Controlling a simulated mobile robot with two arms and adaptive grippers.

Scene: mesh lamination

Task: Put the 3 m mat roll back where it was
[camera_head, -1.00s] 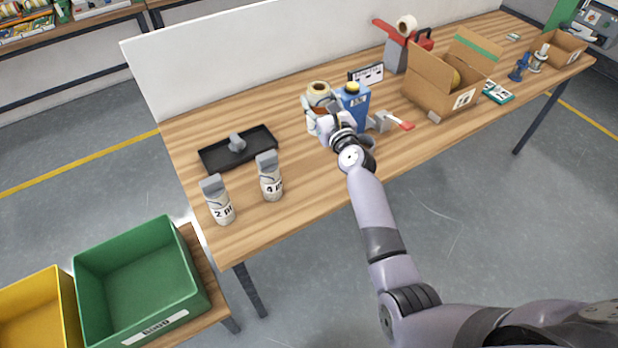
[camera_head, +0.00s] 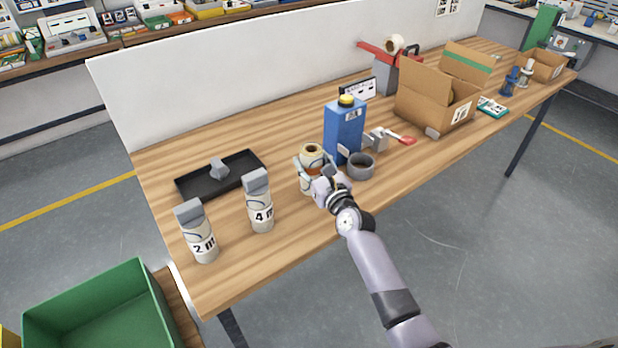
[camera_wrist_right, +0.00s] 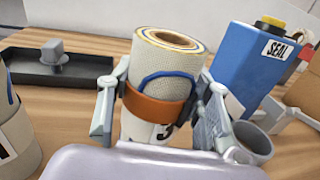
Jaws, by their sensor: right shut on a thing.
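The mat roll (camera_head: 311,152) is a cream cylinder with an orange band and a hollow brown core. My right gripper (camera_head: 312,178) is shut around it and the roll is upright. In the right wrist view the roll (camera_wrist_right: 165,75) stands between the two fingers of the gripper (camera_wrist_right: 160,105); its printed label is mostly hidden. I cannot tell whether its base touches the table. My left gripper is not in view.
A black tray (camera_head: 250,177) with a grey piece lies behind the rolls. A blue SEAL can (camera_head: 343,133), a grey cup (camera_head: 361,168) and a red-handled tool (camera_head: 404,140) are close on the right. Bare wood lies between the 4 m roll and my gripper.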

